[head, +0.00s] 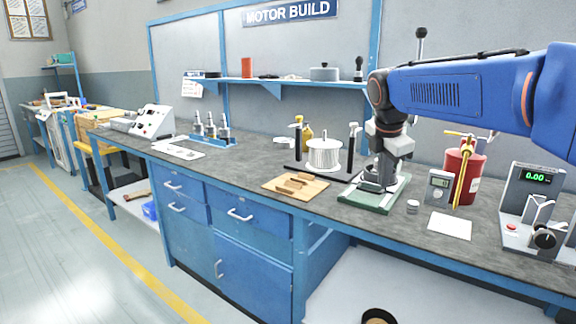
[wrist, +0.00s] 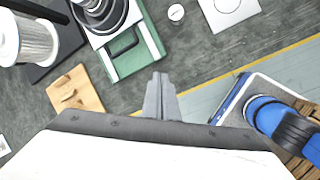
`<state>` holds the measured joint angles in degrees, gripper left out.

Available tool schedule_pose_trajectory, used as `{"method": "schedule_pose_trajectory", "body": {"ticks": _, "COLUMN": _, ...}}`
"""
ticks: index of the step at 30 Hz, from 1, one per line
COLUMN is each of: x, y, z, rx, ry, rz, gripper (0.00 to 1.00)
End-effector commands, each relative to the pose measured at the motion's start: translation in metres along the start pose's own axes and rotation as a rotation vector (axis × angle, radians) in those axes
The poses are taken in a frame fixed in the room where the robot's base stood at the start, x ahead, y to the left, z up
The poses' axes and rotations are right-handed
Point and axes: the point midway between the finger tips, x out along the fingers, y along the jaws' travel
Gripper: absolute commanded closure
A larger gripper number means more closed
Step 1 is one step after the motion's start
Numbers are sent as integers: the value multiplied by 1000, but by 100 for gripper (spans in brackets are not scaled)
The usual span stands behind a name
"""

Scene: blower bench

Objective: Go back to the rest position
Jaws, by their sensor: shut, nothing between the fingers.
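My gripper shows in the wrist view (wrist: 160,82) with its two fingers together and nothing between them. In the head view my blue arm reaches in from the right, and its wrist hangs over the bench by the green-based fixture (head: 365,200). In the wrist view the green base (wrist: 130,62) lies beyond the fingers, toward the upper left, with a dark round part on it. The fingers appear apart from it. In the head view the fingertips are hard to make out in front of the fixture.
A shelf (head: 285,80) runs behind. Floor is clear at left.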

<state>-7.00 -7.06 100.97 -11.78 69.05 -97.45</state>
Motion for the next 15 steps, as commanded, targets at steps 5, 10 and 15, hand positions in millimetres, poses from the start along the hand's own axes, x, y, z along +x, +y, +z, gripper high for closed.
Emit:
{"method": "schedule_pose_trajectory", "body": {"ticks": 5, "x": -3, "y": -65, "z": -12, "rx": 320, "ry": 28, "rz": 18, "gripper": 100}}
{"method": "schedule_pose_trajectory", "body": {"ticks": 10, "x": 2, "y": -125, "z": -26, "rx": 633, "ry": 60, "rz": 27, "gripper": 100}}
{"method": "schedule_pose_trajectory", "body": {"ticks": 15, "x": 13, "y": -184, "z": -44, "rx": 948, "ry": 94, "rz": 28, "gripper": 100}}
